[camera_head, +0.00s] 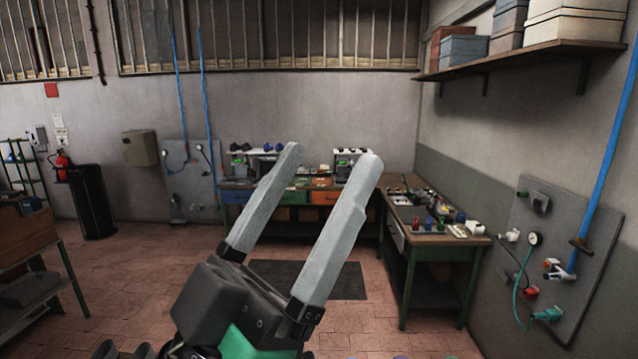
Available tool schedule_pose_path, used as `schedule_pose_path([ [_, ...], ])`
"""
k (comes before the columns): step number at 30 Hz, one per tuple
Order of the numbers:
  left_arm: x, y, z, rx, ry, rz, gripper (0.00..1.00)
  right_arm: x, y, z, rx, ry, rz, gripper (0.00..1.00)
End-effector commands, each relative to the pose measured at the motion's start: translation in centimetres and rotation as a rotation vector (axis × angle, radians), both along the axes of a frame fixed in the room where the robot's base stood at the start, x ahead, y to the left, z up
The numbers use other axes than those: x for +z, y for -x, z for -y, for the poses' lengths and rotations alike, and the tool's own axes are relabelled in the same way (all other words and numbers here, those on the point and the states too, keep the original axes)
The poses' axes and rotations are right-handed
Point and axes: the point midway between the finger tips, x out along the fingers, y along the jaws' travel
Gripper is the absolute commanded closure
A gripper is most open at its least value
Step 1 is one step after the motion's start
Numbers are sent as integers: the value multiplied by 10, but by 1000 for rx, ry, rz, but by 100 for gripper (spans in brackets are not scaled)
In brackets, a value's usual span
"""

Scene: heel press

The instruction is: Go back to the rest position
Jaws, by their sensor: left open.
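My left gripper (320,160) is large in the middle of the head view. Its two pale grey fingers are apart and point up and to the right, with nothing between them. It stands in free air in front of the far workbenches and touches nothing that I can see. My right gripper is not in view. No heel press can be made out for certain.
A green workbench (440,242) with small tools stands at the right, and a bench with coloured drawers (322,198) stands at the back. A dark mat (345,282) lies on the tiled floor. A wooden shelf (520,60) holds boxes. A hose panel (552,240) hangs at right.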

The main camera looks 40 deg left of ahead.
Motion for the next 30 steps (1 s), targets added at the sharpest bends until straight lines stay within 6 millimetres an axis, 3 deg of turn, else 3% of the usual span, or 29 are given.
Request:
schedule_pose_path([
  [10,7,0,6,-16,-13,-11,18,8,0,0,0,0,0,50],
  [18,86,-1,5,-14,-12,-11,18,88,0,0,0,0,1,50],
  [20,93,-1,5,-14,-12,-11,18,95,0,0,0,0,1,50],
  [26,77,-1,5,-14,-12,-12,18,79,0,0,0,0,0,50],
  [30,38,-1,5,-14,-11,-12,18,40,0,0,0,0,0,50],
])
